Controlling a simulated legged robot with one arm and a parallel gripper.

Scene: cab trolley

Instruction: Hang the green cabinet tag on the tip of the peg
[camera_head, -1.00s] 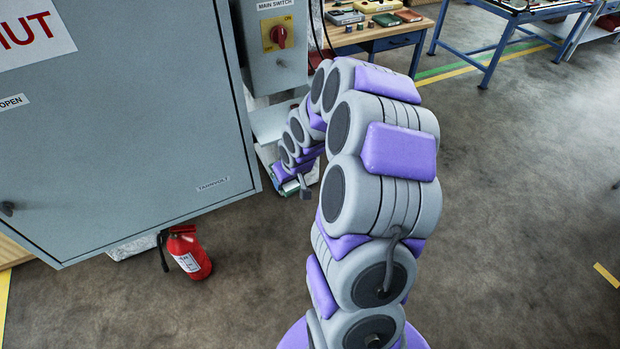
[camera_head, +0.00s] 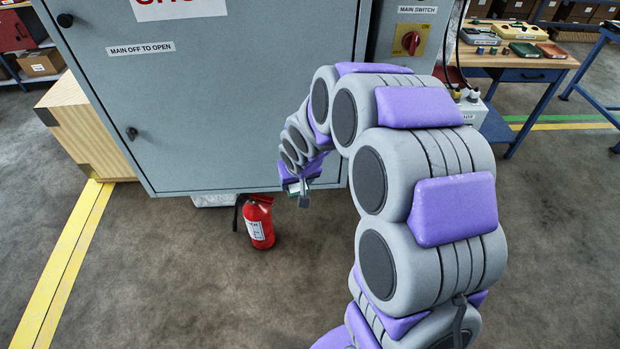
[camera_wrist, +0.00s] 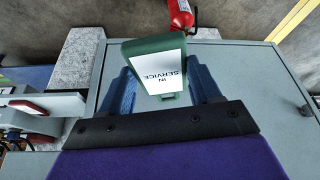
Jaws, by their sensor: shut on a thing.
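In the head view my gripper (camera_head: 298,190) is small, near the lower right of the grey cabinet door, and the tag is barely distinguishable there. Two small dark knobs stand on the door, one at upper left (camera_head: 65,20) and one at lower left (camera_head: 131,133). I cannot tell whether either is the peg. My gripper is apart from both.
The grey cabinet (camera_head: 240,110) fills the upper left. A red fire extinguisher (camera_head: 258,222) stands on the floor below it. A wooden block (camera_head: 85,130) is at left, a switch box (camera_head: 410,40) and a workbench (camera_head: 530,62) at right. The front floor is clear.

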